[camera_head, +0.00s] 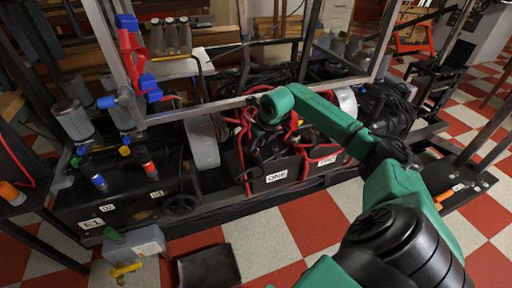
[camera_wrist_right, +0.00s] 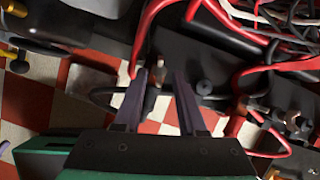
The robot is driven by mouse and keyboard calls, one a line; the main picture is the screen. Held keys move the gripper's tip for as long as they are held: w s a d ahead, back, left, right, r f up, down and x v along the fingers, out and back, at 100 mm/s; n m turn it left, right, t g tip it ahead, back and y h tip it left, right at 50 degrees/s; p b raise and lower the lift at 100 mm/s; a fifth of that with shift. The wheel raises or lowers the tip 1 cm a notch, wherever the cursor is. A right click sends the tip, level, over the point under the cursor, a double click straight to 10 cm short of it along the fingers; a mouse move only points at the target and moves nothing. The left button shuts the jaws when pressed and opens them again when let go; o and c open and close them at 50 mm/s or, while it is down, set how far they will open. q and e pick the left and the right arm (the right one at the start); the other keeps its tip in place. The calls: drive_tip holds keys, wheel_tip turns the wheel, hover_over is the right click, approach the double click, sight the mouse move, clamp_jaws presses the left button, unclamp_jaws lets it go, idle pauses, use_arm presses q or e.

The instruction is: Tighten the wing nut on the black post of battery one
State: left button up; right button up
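Battery one is a black box labelled "ONE" (camera_head: 277,177) in the middle of the head view, beside a second labelled battery (camera_head: 327,161). My right arm reaches over the batteries from the lower right and hides part of their tops. The right gripper's fingers are not clear there. In the right wrist view my right gripper (camera_wrist_right: 168,75) has its two fingers apart. A small brownish upright post (camera_wrist_right: 157,65) shows between the fingertips, nearer the left finger. I cannot tell whether a finger touches it or whether it carries the wing nut. My left gripper is not in view.
Red cables (camera_head: 243,135) loop around the batteries and also crowd the upper right of the wrist view (camera_wrist_right: 250,75). A grey metal frame (camera_head: 215,107) crosses behind them. A black unit with valves (camera_head: 130,205) stands at left. Checkered floor lies in front.

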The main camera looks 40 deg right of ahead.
drive_tip(key=shift+w+f, duration=0.25)
drive_tip(key=shift+f, duration=0.25)
clamp_jaws()
